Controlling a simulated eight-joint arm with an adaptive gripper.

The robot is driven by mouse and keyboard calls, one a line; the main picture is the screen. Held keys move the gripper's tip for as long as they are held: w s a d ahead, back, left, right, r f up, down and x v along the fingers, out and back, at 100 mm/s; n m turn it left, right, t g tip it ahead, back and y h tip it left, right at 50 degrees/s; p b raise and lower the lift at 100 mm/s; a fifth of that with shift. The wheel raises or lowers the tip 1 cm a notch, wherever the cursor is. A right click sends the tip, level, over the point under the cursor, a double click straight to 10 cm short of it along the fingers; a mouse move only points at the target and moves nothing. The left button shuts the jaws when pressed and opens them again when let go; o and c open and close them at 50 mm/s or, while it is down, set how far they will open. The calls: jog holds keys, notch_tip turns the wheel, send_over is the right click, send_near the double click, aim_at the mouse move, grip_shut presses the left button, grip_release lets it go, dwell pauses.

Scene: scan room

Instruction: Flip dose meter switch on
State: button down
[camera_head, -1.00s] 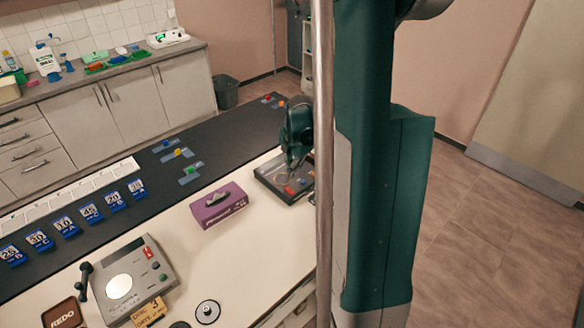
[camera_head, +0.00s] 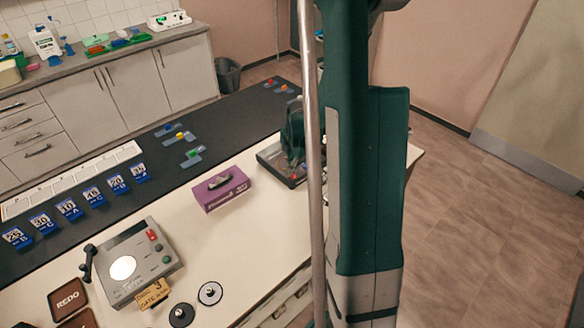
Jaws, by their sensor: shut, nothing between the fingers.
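No dose meter is labelled clearly enough to read. A grey device (camera_head: 150,245) with a round white face, a red switch-like part (camera_head: 152,234) and a green button lies at the front left of the table. A white device (camera_head: 168,20) with a small green display stands on the back counter; its switch is too small to make out. I cannot tell which is the dose meter.
A purple box (camera_head: 221,188) stands between the grey device and the tray. Blue numbered tags (camera_head: 68,209) line the dark strip. Two round discs (camera_head: 210,293) and brown REDO trays (camera_head: 67,298) lie in front. Floor is clear at right.

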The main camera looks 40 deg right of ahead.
jog(key=shift+f, duration=0.1)
dwell(0.3)
jog(key=shift+w+f+g+b, duration=0.3)
jog(key=shift+f+g+b, duration=0.1)
jog(key=shift+b, duration=0.2)
jog(key=shift+s+r, duration=0.15)
jog(key=shift+s, duration=0.85)
notch_tip(320, 180, up, 14)
jog(key=s+p, duration=0.1)
jog(key=s, duration=0.1)
jog(key=shift+p, duration=0.4)
